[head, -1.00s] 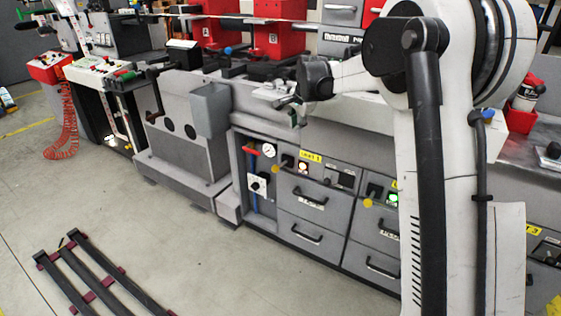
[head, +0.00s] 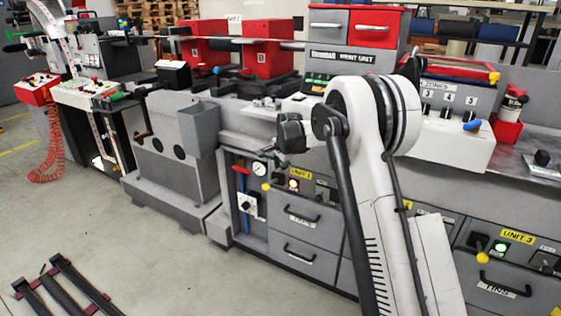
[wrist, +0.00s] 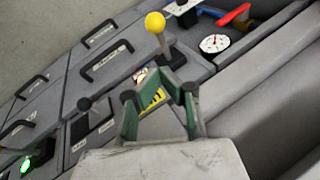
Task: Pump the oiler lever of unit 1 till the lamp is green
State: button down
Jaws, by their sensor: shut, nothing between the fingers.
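The unit 1 oiler lever (wrist: 162,44) has a yellow ball knob (wrist: 155,22) and sticks out of the panel in the wrist view. In the head view its knob (head: 266,186) shows left of the unit 1 lamp (head: 293,185). That lamp glows whitish with a warm tint, not green; in the wrist view it (wrist: 140,75) is partly covered by a finger. The yellow UNIT 1 label (head: 300,174) is above it. My gripper (wrist: 168,80) has green fingers, shut and empty, below the knob in the wrist picture. It looks apart from the knob; depth is unclear.
A pressure gauge (head: 260,168) and a red handle (head: 241,170) are beside the lever. Drawers (head: 305,217) lie below the panel. Another unit's lamp (wrist: 25,165) glows green. The grey machine body (wrist: 255,100) fills the right of the wrist view.

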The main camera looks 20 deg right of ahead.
send_over(269, 184)
jog(key=d, duration=0.3)
notch_tip(269, 184, down, 5)
jog(key=shift+s+a+f+b, duration=0.2)
jog(key=shift+a+f+b, duration=0.25)
jog(key=shift+a, duration=0.2)
jog(key=shift+s+a+f+b, duration=0.2)
jog(key=shift+a+f+b, duration=0.15)
jog(key=shift+a+f, duration=0.25)
jog(key=shift+d, duration=0.1)
